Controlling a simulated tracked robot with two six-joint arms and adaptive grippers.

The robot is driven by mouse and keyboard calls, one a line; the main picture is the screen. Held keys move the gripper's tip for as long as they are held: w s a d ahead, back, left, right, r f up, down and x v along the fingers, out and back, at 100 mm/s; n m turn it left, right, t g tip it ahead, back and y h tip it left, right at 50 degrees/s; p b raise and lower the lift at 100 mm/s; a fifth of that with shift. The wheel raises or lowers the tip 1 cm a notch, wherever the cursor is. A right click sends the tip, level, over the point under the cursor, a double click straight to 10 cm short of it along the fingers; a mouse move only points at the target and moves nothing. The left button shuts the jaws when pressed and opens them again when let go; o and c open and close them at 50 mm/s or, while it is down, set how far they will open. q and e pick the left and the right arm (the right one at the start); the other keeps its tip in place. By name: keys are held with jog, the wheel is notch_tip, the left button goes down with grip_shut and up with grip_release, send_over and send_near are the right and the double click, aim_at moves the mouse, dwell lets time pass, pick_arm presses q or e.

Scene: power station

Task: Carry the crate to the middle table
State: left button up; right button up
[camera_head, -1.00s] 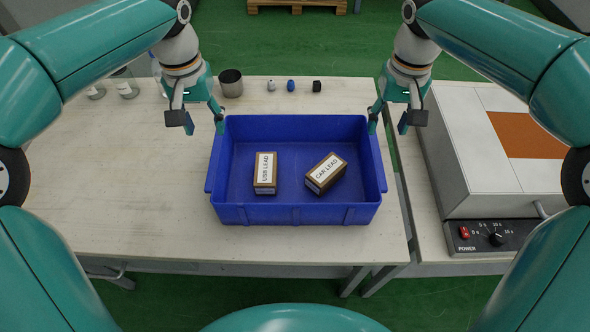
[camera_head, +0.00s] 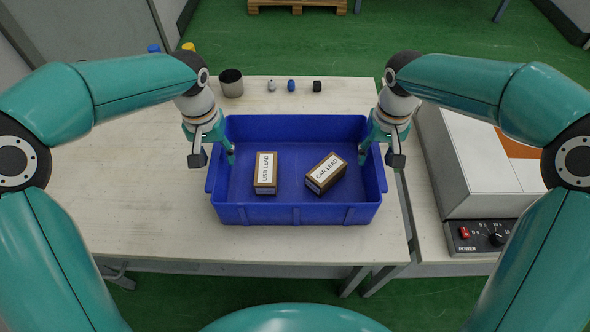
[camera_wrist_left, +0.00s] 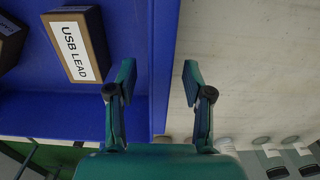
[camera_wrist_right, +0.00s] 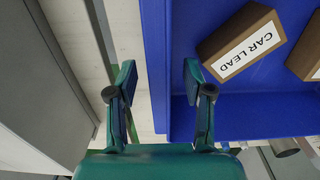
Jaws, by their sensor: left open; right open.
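The blue crate (camera_head: 295,214) stands on a pale wooden table, holding a box labelled USB LEAD (camera_head: 265,173) and a box labelled CAR LEAD (camera_head: 326,174). My left gripper (camera_head: 214,158) is open at the crate's left wall, and in the left wrist view that wall (camera_wrist_left: 160,65) lies between the two fingers. My right gripper (camera_head: 380,158) is open at the right wall, and in the right wrist view that wall (camera_wrist_right: 155,70) lies between its fingers. I cannot tell whether any finger touches the crate.
A metal cup (camera_head: 231,83) and several small items, one of them blue (camera_head: 291,86), stand behind the crate. A grey power device (camera_head: 470,160) sits on the adjoining table to the right. The table (camera_head: 130,200) left of the crate is clear.

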pick_arm(q)
grip_shut()
pick_arm(e)
grip_shut()
pick_arm(q)
jog(key=shift+r, duration=0.2)
pick_arm(e)
jog(key=shift+r, duration=0.2)
